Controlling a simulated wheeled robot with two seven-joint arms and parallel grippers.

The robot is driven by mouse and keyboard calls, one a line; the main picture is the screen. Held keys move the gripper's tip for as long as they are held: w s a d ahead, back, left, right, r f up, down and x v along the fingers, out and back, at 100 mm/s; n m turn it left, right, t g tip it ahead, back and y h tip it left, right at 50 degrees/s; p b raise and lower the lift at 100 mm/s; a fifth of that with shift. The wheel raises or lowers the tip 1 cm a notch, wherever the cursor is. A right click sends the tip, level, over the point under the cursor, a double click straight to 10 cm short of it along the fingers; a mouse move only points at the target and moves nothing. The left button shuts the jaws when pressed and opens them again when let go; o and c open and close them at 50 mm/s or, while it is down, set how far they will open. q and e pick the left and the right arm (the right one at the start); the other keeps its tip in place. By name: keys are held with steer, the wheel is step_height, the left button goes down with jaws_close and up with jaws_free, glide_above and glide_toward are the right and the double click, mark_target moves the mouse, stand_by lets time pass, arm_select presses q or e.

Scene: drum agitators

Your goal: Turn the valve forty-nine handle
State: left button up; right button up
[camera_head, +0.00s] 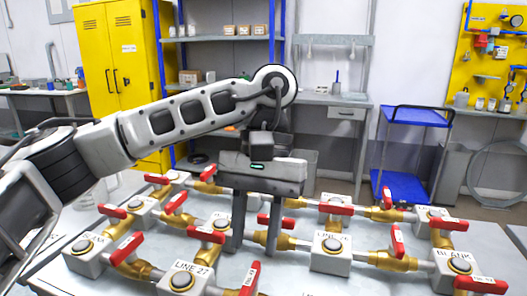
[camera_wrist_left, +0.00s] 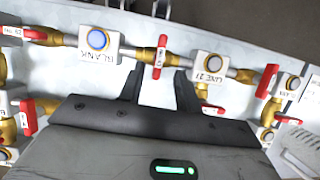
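My left gripper (camera_head: 256,246) points down over the table of valves, its two fingers apart with nothing held. In the left wrist view its fingertips (camera_wrist_left: 160,84) lie just short of a red handle (camera_wrist_left: 160,54) on a brass valve, lined up with the gap between them. That handle bears a small white tag whose number I cannot read surely. In the head view a red handle (camera_head: 264,219) shows partly behind the fingers. Other tags are too small to read, so I cannot tell which handle is forty-nine. My right gripper is out of view.
White blocks with round buttons, including one marked LINE 27 (camera_head: 184,280) and one marked BLANK (camera_wrist_left: 98,41), stand among several red-handled brass valves, such as one at right (camera_head: 450,223). A blue cart (camera_head: 411,118) and yellow cabinet (camera_head: 112,50) stand behind.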

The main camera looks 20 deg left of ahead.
arm_select(q)
steer(key=p+v, duration=0.3)
steer(key=v, duration=0.7)
steer(key=shift+w+r+p, duration=0.2)
steer(key=shift+r+p, duration=0.15)
steer(key=shift+p, duration=0.05)
